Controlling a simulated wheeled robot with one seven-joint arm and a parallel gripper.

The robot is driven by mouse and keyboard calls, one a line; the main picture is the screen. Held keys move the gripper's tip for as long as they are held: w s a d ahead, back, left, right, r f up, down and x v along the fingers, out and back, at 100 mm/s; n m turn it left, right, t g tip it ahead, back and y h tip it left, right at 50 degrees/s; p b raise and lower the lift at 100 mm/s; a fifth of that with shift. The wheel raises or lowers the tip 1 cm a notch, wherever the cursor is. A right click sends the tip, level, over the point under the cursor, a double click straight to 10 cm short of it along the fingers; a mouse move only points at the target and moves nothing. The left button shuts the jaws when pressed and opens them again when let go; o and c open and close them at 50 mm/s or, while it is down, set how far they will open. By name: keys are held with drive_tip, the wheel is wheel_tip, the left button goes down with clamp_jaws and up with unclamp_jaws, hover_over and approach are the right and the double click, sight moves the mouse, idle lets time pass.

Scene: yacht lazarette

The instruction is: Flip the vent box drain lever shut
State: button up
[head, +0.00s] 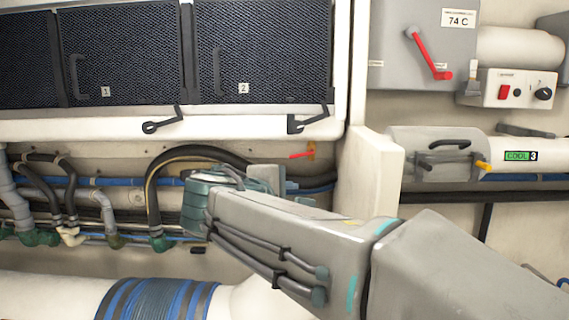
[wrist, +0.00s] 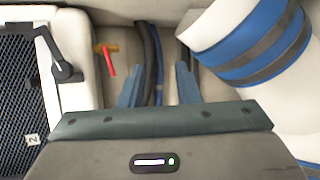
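A small lever with a red handle on a brass-coloured valve (head: 306,153) sits just under the vent box (head: 340,70). The red handle points left and slightly down in the head view. In the wrist view the red lever (wrist: 108,62) lies left of both fingers, beside the white box edge. My gripper (wrist: 158,82) is open, its two blue-grey fingers apart with no object held between them. The fingers are apart from the lever. In the head view my arm hides most of the gripper.
Two black latch handles (head: 165,121) (head: 310,121) stick out from the box's lower edge. Black and blue hoses (head: 200,152) run behind the gripper. A striped white pipe (head: 160,300) lies low. A white panel (head: 368,185) stands right of the lever.

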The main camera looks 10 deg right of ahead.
sight(295, 156)
drive_tip(key=w+a+r+n+t+h, duration=0.1)
drive_tip(key=w+a+r+n+t, duration=0.1)
drive_tip(key=a+r+t, duration=0.3)
drive_tip(key=w+d+p, duration=0.1)
drive_tip(key=w+d, duration=0.2)
drive_tip(key=w+d+g+p, duration=0.1)
drive_tip(key=w+d, duration=0.2)
drive_tip(key=w, duration=0.1)
drive_tip(key=w+d+g+p, duration=0.1)
drive_tip(key=w+d, duration=0.2)
drive_tip(key=w, duration=0.1)
drive_tip(key=shift+w+f, duration=0.1)
drive_tip(key=shift+f, duration=0.2)
clamp_jaws()
